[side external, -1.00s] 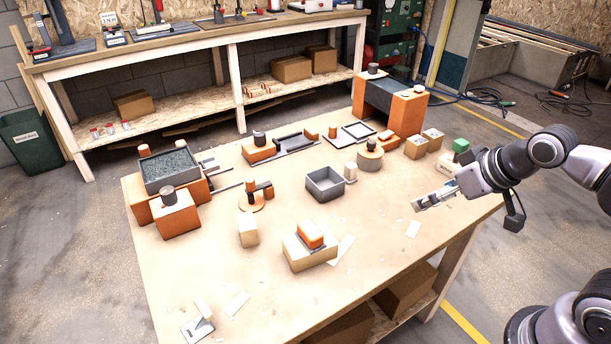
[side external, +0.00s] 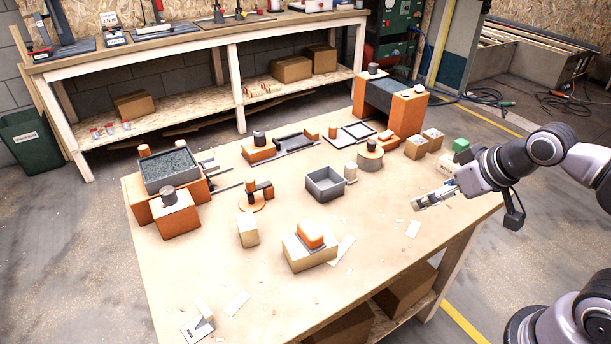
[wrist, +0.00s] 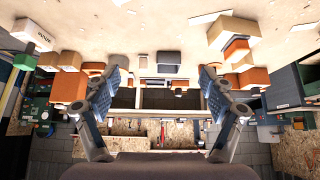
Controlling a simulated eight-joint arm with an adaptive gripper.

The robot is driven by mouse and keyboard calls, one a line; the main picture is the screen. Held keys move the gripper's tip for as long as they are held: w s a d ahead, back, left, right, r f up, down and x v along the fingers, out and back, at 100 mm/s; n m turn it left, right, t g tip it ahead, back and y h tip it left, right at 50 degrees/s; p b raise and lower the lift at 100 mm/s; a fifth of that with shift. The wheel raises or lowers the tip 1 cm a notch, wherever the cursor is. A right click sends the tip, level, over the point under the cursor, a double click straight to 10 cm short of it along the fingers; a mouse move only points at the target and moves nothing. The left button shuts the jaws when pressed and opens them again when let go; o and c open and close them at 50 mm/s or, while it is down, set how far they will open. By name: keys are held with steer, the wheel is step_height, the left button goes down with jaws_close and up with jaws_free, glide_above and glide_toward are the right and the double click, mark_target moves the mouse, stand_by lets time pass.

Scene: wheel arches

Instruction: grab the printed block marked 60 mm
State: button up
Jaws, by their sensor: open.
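A pale block with dark printed lettering (wrist: 32,39) is at the upper left of the wrist view; the print looks like a size mark but is too small to read surely. A pale block (side external: 447,163) beside the green block in the side view appears to be the same one, partly hidden by my arm. My gripper (side external: 418,203) is over the right part of the table, in front of that block in the side view. In the wrist view my gripper (wrist: 162,78) has its fingers wide apart with nothing between them.
A green block (side external: 461,145) and small tan boxes (side external: 416,147) stand near the pale block. An orange-topped block (side external: 310,235), a grey open box (side external: 325,184) and a large orange arch (side external: 404,112) stand farther left. The table's front right is mostly clear.

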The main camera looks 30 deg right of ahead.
steer(key=w+a+r+n+g, duration=0.1)
steer(key=w+a+r+n, duration=0.35)
steer(key=w, duration=0.35)
steer(key=n+g, duration=0.6)
steer(key=n, duration=0.5)
glide_above(246, 221)
step_height(246, 221, down, 9)
steer(key=shift+w+a+f, duration=0.1)
steer(key=shift+a+f, duration=0.15)
steer(key=shift+f, duration=0.55)
step_height(246, 221, down, 5)
steer(key=shift+r, duration=0.15)
steer(key=shift+d+f, duration=0.15)
steer(key=shift+f, duration=1.2)
steer(key=shift+d+f, duration=0.15)
steer(key=shift+f, duration=1.15)
steer(key=shift+c, duration=0.3)
